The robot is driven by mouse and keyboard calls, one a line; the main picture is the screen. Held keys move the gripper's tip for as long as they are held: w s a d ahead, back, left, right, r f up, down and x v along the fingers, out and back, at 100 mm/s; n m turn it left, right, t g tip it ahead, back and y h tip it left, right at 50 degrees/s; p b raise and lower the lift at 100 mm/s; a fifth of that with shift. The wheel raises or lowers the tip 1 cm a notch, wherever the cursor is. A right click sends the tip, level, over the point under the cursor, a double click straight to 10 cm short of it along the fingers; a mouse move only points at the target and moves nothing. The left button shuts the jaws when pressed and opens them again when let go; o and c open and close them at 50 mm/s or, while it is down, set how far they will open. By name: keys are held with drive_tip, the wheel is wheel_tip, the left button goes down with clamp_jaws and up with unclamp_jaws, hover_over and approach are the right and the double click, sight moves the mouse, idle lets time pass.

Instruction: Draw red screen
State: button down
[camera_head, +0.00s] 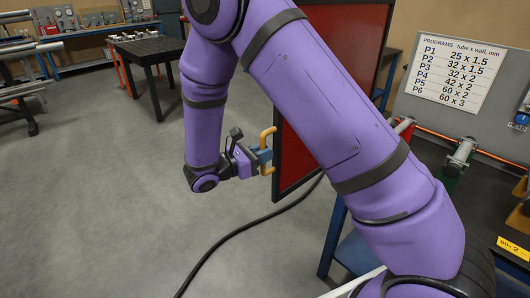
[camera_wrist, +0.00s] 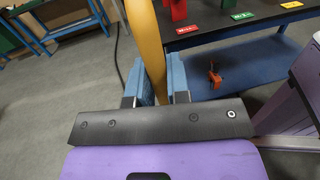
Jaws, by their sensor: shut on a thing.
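The red screen (camera_head: 301,148) is a tall red panel in a dark frame, standing upright in the middle of the head view. My purple arm crosses in front of it and hides much of it. A yellow-orange handle (camera_head: 267,134) sticks out from its left edge. My gripper (camera_head: 264,156) is shut on the handle, its blue fingers around the bar. In the wrist view the handle (camera_wrist: 146,40) rises between the two blue fingers of my gripper (camera_wrist: 161,80). The screen's red face cannot be made out in the wrist view.
A black cable (camera_head: 243,230) runs over the grey floor below the gripper. A dark table (camera_head: 148,47) stands at the back left. A blue-legged bench (camera_head: 333,240) and a grey board with a programs sheet (camera_head: 457,70) are at the right.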

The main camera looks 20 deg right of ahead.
drive_tip(key=c, duration=1.1)
unclamp_jaws()
drive_tip(key=s+a, duration=0.1)
drive_tip(key=a, duration=0.9)
drive_tip(key=shift+s+a, duration=0.3)
drive_tip(key=shift+a, duration=0.05)
